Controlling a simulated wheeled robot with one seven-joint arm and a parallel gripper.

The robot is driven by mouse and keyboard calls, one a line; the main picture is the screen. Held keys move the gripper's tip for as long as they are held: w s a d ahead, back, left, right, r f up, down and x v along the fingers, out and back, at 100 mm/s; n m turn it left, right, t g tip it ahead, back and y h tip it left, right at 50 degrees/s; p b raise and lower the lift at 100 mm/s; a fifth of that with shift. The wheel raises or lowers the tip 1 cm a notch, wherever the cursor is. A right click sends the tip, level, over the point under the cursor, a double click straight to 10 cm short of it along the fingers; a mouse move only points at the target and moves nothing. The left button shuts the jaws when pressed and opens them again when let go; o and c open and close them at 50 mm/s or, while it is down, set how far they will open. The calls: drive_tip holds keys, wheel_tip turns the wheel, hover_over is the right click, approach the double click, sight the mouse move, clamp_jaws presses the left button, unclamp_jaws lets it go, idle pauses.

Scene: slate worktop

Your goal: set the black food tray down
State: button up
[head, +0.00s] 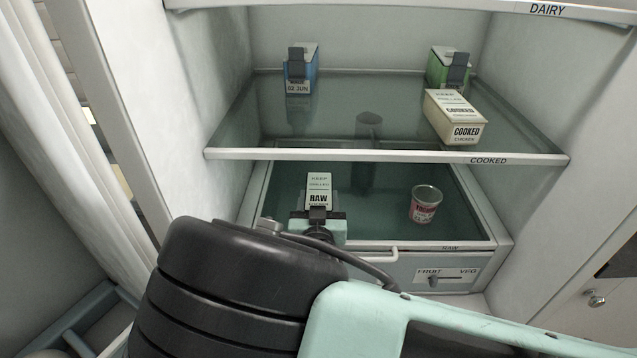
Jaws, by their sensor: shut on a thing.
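The black food tray (318,188) is in the head view at the lower level of the fridge, left of centre. Its white label reading RAW faces me. Most of its dark body is hidden, and I cannot tell whether it touches the shelf. My gripper (318,214) is shut on its near side. The lower RAW shelf (385,225) is dark green glass with a pale front edge marked RAW.
The COOKED shelf (300,155) above carries a blue carton (299,68), a green carton (442,64) and a cream COOKED box (456,118). A FRUIT/VEG drawer (445,275) is below.

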drive_tip(key=shift+f, duration=0.2)
drive_tip(key=shift+f, duration=0.15)
drive_tip(key=o, duration=1.2)
drive_tip(key=shift+s+r, duration=0.2)
drive_tip(key=shift+r, duration=0.05)
drive_tip(key=s, duration=1.1)
drive_tip(key=shift+s+a+p, duration=0.15)
drive_tip(key=shift+s+p, duration=0.2)
drive_tip(key=shift+p, duration=0.1)
